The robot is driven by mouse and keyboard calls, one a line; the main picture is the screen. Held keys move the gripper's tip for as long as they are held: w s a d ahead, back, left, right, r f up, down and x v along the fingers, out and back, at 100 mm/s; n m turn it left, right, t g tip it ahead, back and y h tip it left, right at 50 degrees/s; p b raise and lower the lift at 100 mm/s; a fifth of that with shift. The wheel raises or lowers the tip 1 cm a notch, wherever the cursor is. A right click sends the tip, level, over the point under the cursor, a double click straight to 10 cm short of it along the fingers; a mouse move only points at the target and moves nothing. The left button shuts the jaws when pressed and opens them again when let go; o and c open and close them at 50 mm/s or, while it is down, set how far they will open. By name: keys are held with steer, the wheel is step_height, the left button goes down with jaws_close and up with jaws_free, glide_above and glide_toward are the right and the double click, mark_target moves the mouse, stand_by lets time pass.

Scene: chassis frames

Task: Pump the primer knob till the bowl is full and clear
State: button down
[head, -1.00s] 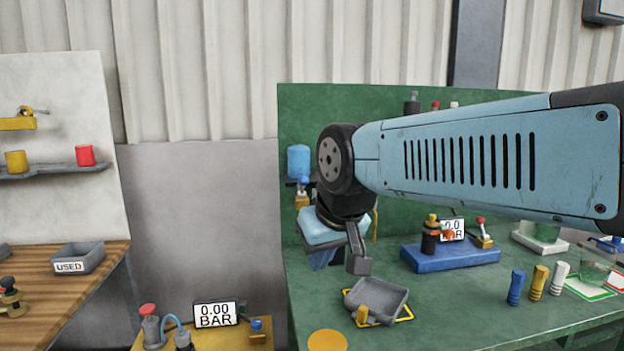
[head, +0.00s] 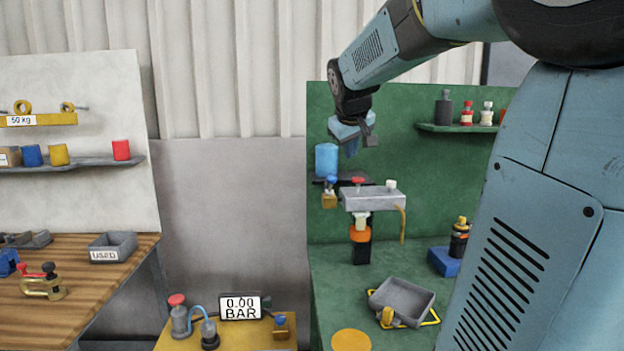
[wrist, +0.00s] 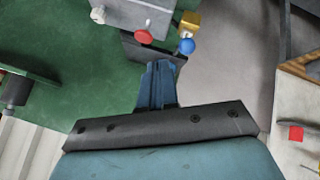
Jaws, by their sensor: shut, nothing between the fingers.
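A grey metal block (head: 372,199) on the green back panel carries a red knob (head: 358,181) and a white knob (head: 391,185). Below it hangs a cylinder with an orange band (head: 360,235) and a dark lower part; I cannot tell its fill or clarity. Which knob is the primer is not labelled. My gripper (head: 351,148) is shut and empty, above the block and apart from it. In the wrist view, its blue fingers (wrist: 159,70) point toward the red knob (wrist: 144,36), with the white knob (wrist: 97,14) to the left and a blue knob (wrist: 186,46) to the right.
A blue container (head: 326,160) stands left of the block, above a brass fitting (head: 329,200). A yellow tube (head: 402,222) hangs at the block's right. A grey tray (head: 402,300) sits on the green bench below. A shelf with bottles (head: 460,127) is at right.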

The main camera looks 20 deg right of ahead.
step_height(320, 180, up, 2)
steer(key=h, duration=0.1)
glide_above(358, 177)
steer(key=s+a, duration=0.1)
steer(key=shift+s+r+n+t, duration=0.1)
steer(key=shift+n+t, duration=0.2)
steer(key=shift+n, duration=0.1)
steer(key=shift+f, duration=4.4)
steer(key=shift+f, duration=0.2)
steer(key=shift+s+f, duration=0.1)
steer(key=shift+f, duration=0.1)
steer(key=shift+f, duration=1)
steer(key=shift+r, duration=1.45)
